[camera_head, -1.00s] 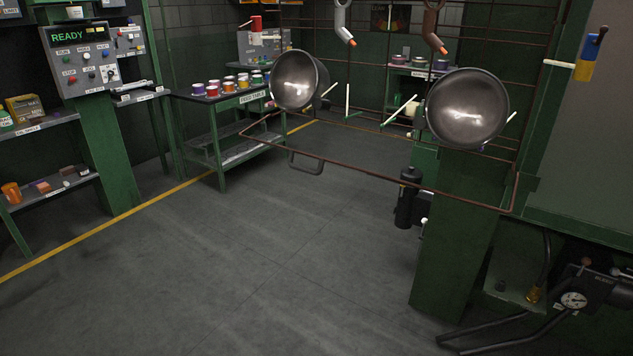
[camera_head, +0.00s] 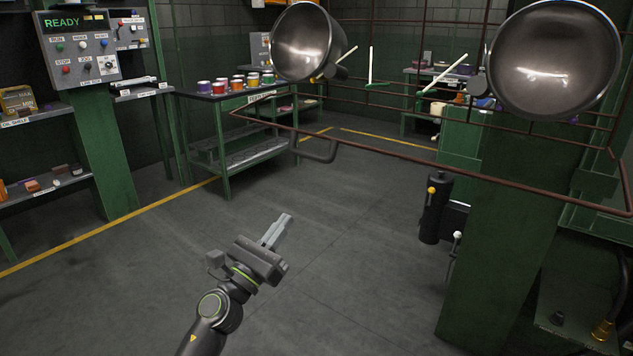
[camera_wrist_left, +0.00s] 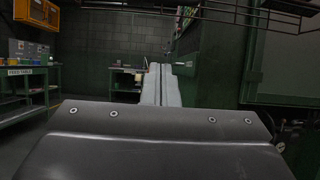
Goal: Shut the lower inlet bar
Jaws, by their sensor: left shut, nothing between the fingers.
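The lower inlet bar looks to be the long rust-brown bar (camera_head: 430,169) that runs across the head view below two metal bowls. A U-shaped handle (camera_head: 322,158) hangs from its left part. The bar stands out toward me from the wire rack behind. My left gripper (camera_head: 284,221) is shut and empty, below and left of the handle and apart from it. Its closed fingers (camera_wrist_left: 160,80) also show in the left wrist view, pointing forward. My right gripper is not in view.
Two metal bowls (camera_head: 303,42) and (camera_head: 553,60) hang above the bar. A green post (camera_head: 490,230) stands at the right, with a black cylinder (camera_head: 435,208) beside it. A paint table (camera_head: 226,150) and a control panel (camera_head: 78,47) are at the left. The floor between is clear.

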